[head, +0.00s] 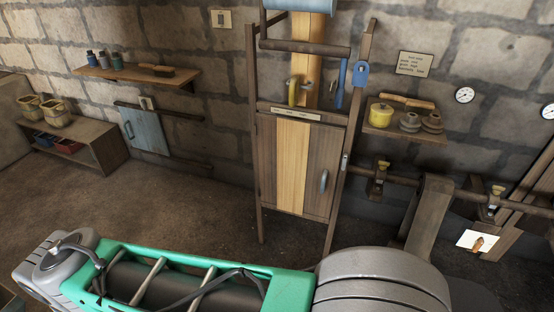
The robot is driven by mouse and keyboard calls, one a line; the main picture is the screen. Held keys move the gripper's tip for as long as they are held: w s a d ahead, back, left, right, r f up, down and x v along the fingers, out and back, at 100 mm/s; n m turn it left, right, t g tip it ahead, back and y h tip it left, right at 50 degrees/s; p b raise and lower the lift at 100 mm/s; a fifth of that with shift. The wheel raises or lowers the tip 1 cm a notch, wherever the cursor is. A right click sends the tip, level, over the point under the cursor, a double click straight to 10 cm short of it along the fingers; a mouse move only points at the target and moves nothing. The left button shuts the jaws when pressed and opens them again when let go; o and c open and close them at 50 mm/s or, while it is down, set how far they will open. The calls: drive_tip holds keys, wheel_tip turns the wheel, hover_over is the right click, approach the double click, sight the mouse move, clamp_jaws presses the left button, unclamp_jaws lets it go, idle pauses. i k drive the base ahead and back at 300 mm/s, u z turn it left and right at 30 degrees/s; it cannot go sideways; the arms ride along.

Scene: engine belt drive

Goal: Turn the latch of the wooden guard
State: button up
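The wooden guard (267,165) stands upright against the stone wall in the middle of the head view. It has dark boards, a pale middle strip (293,165) and a curved metal handle (323,181) on its right. It looks closed in its frame. A small metal piece (345,161) on the right post, at the guard's edge, looks like the latch. It is too small to tell how it is turned. No gripper fingers show in this view.
A blue tag (361,74) hangs at the frame's upper right. A shelf (408,132) to the right holds a yellow pot (380,114) and pulleys. A shaft (402,178) runs right of the guard. Green and grey machinery, possibly mine, fills the bottom foreground. Floor is clear left of the guard.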

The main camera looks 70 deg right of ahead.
sight(345, 160)
drive_tip(key=u, duration=1.45)
drive_tip(key=k, duration=1)
drive_tip(key=z, duration=1.85)
